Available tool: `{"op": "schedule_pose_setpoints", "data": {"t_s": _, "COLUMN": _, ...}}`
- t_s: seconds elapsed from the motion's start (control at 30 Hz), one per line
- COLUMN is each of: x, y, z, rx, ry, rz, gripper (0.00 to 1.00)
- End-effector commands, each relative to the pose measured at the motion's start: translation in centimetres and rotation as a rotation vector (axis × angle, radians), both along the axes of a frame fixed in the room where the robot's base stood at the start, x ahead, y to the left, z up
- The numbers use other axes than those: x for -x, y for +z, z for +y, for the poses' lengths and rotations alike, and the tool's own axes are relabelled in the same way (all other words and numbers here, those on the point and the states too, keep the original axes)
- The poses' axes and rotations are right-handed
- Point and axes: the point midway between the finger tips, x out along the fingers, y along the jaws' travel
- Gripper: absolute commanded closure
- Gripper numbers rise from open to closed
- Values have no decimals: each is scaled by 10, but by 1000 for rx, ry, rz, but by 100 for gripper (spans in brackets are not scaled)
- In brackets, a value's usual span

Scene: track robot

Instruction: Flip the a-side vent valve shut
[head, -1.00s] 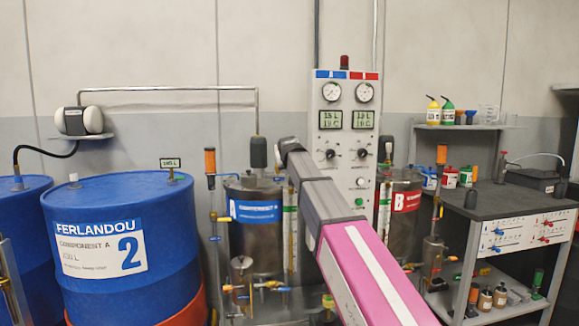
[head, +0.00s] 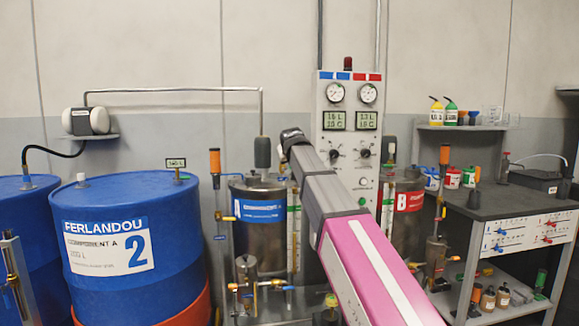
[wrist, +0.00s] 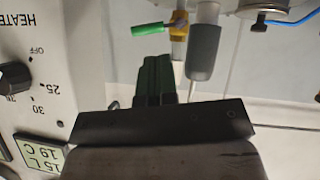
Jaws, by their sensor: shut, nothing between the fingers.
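A small valve with a green lever (wrist: 146,30) on a brass body (wrist: 179,32) shows at the top of the wrist view. I take it as the a-side vent valve. The lever points left, crosswise to the upright body. My gripper (wrist: 157,62) is shut and empty, its dark fingers just below the lever in the picture; I cannot tell whether they touch. In the head view the component A tank (head: 262,235) with its blue label stands left of my arm. My wrist is beside the tank's top, and the vent valve and fingertips cannot be made out there.
A grey cylinder (wrist: 204,40) hangs close right of the valve. The control panel (head: 348,100) with gauges and knobs stands close behind my arm. The B tank (head: 405,225) is right of it. Blue drums (head: 135,260) stand left, and a bench (head: 500,205) stands right.

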Motion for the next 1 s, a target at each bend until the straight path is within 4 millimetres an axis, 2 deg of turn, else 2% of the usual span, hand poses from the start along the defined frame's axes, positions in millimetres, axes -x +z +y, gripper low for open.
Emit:
{"op": "schedule_pose_setpoints", "data": {"t_s": 0.03, "x": 12, "y": 6, "z": -1, "rx": -1, "ry": 1, "rz": -3, "gripper": 100}}
{"op": "schedule_pose_setpoints", "data": {"t_s": 0.2, "x": 38, "y": 23, "z": -4, "rx": 0, "ry": 0, "rz": -2, "gripper": 100}}
{"op": "schedule_pose_setpoints", "data": {"t_s": 0.4, "x": 55, "y": 35, "z": -5, "rx": 0, "ry": -1, "rz": -1, "gripper": 100}}
{"op": "schedule_pose_setpoints", "data": {"t_s": 0.87, "x": 58, "y": 37, "z": -5, "rx": 0, "ry": 0, "rz": 1, "gripper": 100}}
{"op": "schedule_pose_setpoints", "data": {"t_s": 0.93, "x": 58, "y": 30, "z": -7, "rx": 1, "ry": -3, "rz": 9, "gripper": 100}}
{"op": "schedule_pose_setpoints", "data": {"t_s": 1.0, "x": 58, "y": 16, "z": -12, "rx": 3, "ry": -9, "rz": 28, "gripper": 100}}
